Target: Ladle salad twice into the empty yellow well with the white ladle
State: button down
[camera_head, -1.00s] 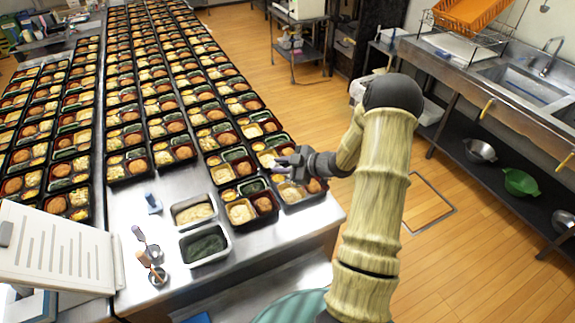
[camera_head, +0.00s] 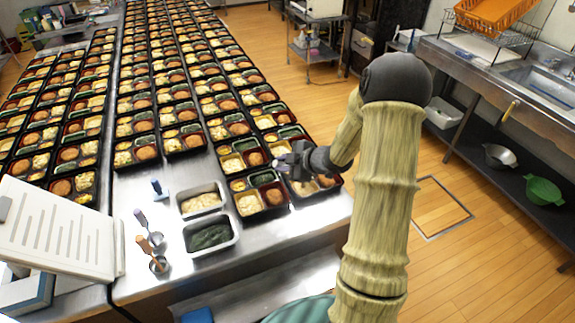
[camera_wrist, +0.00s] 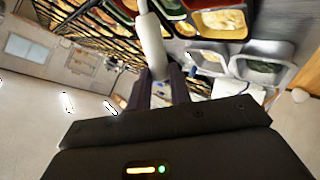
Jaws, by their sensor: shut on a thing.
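My gripper (camera_head: 284,160) is shut on the white ladle (camera_wrist: 152,45), whose smooth pale handle runs up between the fingers in the wrist view. The ladle's bowl is out of sight, and the head view does not show the ladle clearly. My gripper is over the front-right bento trays, right of the salad pan. Creamy pale salad (camera_head: 201,202) fills a steel pan at the table's front. The nearest black tray (camera_head: 315,202) is partly hidden by my gripper. I cannot tell which well is the empty yellow one.
A pan of dark green food (camera_head: 210,237) stands in front of the salad. Ladles with purple (camera_head: 141,217) and brown (camera_head: 143,243) handles stand to the left, below a blue-handled utensil (camera_head: 157,187). A white slotted panel (camera_head: 58,230) is at the front left. Filled trays cover the table behind.

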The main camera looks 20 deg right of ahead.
jog(key=a+f+n+h+b, duration=0.1)
jog(key=a+f+h+b, duration=0.2)
jog(key=b, duration=0.8)
jog(key=shift+a+f+n, duration=0.4)
jog(key=shift+a+f, duration=0.15)
jog(key=shift+f, duration=0.2)
jog(key=shift+s+d, duration=0.1)
jog(key=shift+a, duration=0.2)
jog(key=shift+d, duration=0.1)
dwell(0.6)
